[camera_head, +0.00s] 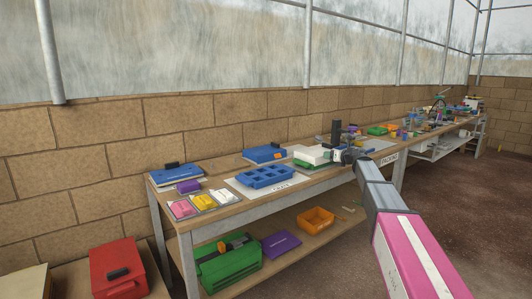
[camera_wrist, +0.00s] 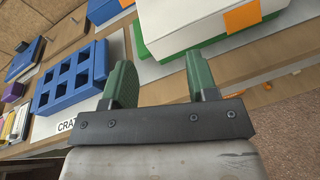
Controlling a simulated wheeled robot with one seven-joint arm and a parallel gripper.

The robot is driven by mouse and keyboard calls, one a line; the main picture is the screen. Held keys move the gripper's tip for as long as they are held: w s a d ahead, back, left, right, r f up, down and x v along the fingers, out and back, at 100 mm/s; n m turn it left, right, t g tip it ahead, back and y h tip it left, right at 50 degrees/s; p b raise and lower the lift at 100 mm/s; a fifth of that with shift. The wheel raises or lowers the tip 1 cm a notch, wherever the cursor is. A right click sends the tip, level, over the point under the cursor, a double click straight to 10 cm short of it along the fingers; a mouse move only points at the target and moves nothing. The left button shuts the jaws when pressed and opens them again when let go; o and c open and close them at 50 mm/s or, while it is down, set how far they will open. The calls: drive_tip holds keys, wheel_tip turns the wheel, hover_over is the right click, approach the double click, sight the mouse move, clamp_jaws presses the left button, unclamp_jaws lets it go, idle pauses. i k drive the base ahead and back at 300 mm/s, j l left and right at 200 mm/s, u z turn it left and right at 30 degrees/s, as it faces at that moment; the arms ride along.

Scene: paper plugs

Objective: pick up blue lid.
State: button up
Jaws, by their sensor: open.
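Two blue lid-like pieces lie at the back of the bench. One blue lid (camera_head: 179,178) with a black handle is at the far left end; it also shows at the left of the wrist view (camera_wrist: 22,64). Another blue lid (camera_head: 262,156), with a dark handle and an orange patch, lies behind the blue crate and is cut off at the top of the wrist view (camera_wrist: 103,11). My gripper (camera_head: 338,156) is over the bench to the right of both lids. In the wrist view its green fingers (camera_wrist: 158,62) are apart with nothing between them.
A blue compartment crate (camera_head: 266,187) sits on a white sheet. A white box with a green base (camera_head: 312,156) stands close to my gripper. Pink, yellow and white pieces (camera_head: 201,201) and a purple block (camera_head: 188,187) lie at the left end.

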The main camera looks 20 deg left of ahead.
sight(264, 154)
drive_tip(key=i+j, duration=0.2)
drive_tip(key=j, duration=0.2)
drive_tip(key=i+j, duration=0.2)
drive_tip(key=j, duration=0.2)
drive_tip(key=i+j, duration=0.2)
drive_tip(key=j, duration=0.2)
